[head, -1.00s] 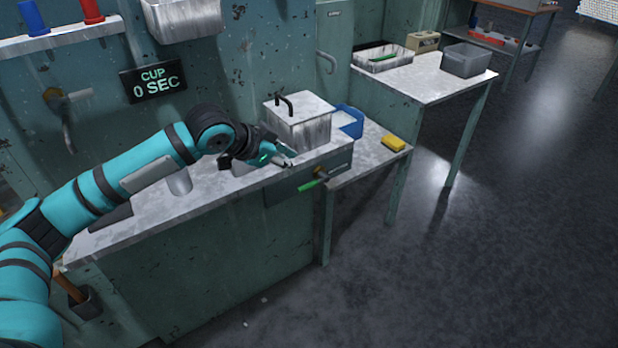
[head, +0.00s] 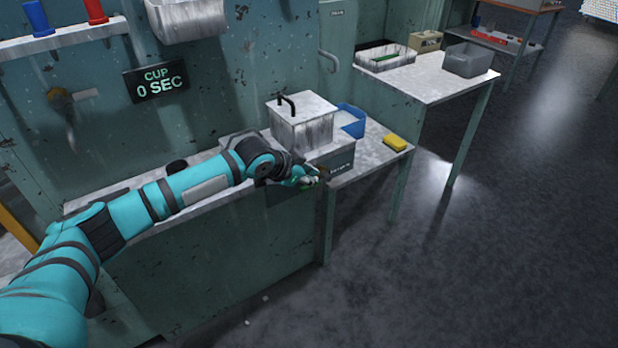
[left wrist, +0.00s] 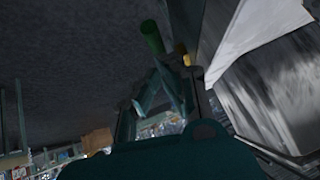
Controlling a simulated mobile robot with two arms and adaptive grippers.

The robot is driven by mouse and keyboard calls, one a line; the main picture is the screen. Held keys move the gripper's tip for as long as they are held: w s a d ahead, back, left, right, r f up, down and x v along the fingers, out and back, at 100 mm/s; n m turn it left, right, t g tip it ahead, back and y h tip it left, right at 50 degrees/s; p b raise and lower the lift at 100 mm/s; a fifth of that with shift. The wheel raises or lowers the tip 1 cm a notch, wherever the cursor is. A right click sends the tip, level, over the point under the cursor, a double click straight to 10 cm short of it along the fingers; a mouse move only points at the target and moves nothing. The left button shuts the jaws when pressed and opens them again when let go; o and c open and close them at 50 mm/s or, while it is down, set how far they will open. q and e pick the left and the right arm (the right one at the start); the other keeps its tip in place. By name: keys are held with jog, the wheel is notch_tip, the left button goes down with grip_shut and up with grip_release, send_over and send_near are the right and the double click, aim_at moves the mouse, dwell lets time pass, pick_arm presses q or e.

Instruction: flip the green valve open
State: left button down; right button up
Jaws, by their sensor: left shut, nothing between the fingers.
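The green valve handle (left wrist: 152,38) shows in the left wrist view as a short green bar beyond my fingers, with a brass fitting (left wrist: 181,52) beside it. In the head view the valve is mostly hidden behind my left gripper (head: 312,179), which is at the front of the grey box unit. In the left wrist view my left gripper (left wrist: 165,88) is shut and empty, its fingers close to the green handle. I cannot tell whether they touch it. My right gripper is not in view.
A lidded metal tank (head: 303,122) stands on the unit just behind my gripper. A blue bin (head: 351,121) and a yellow sponge (head: 395,144) are to its right. A wall sign (head: 156,83) reads CUP 0 SEC. The floor at the right is open.

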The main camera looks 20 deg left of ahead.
pick_arm(q)
jog(key=shift+f, duration=0.35)
jog(key=shift+f, duration=0.1)
